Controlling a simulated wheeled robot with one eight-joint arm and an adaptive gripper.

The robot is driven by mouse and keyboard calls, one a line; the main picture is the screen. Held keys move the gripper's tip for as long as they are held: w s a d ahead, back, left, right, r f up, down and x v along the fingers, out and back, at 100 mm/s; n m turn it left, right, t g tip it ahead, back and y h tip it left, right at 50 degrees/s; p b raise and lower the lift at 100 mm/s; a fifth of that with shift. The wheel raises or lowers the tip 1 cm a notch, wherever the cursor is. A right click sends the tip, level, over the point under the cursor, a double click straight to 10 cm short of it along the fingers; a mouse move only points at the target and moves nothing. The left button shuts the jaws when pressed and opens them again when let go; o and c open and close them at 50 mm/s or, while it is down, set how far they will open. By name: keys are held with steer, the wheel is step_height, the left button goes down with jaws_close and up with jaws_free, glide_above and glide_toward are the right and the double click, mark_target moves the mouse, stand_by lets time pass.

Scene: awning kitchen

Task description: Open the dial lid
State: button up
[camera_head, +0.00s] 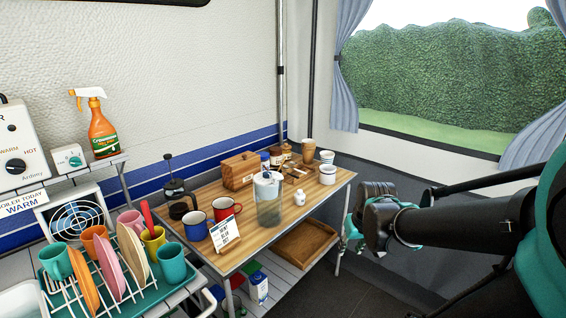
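A white heater box (20,150) with a black dial marked WARM and HOT stands at the left edge of the view, partly cut off. I cannot make out a separate lid over either dial. My gripper (350,235) hangs at the right, off the right edge of the wooden table, far from both dials. Its fingers are small and partly hidden by my wrist, so their opening is unclear. Nothing is visibly held in it.
An orange spray bottle (102,130) stands beside the small dial box. A dish rack (120,290) with plates and mugs is below. The wooden table (290,213) holds mugs, a jug (269,205), a wooden box (240,170) and a French press (178,190). Dark floor is clear at the right.

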steer(key=w+a+r+n+y, duration=0.1)
steer(key=w+a+r+n, duration=0.2)
steer(key=w+a+r, duration=0.5)
steer(key=w+a+r+n+g+y, duration=0.1)
steer(key=w+a+r+n, duration=0.2)
steer(key=r, duration=0.9)
steer(key=w+a+r+n+y, duration=0.1)
steer(key=w+a+r+n, duration=0.1)
steer(key=w+a+r, duration=0.6)
glide_toward(268, 176)
step_height(268, 176, down, 6)
steer(key=shift+d+r, duration=0.1)
steer(key=shift+d, duration=0.05)
steer(key=shift+c, duration=0.4)
jaws_close()
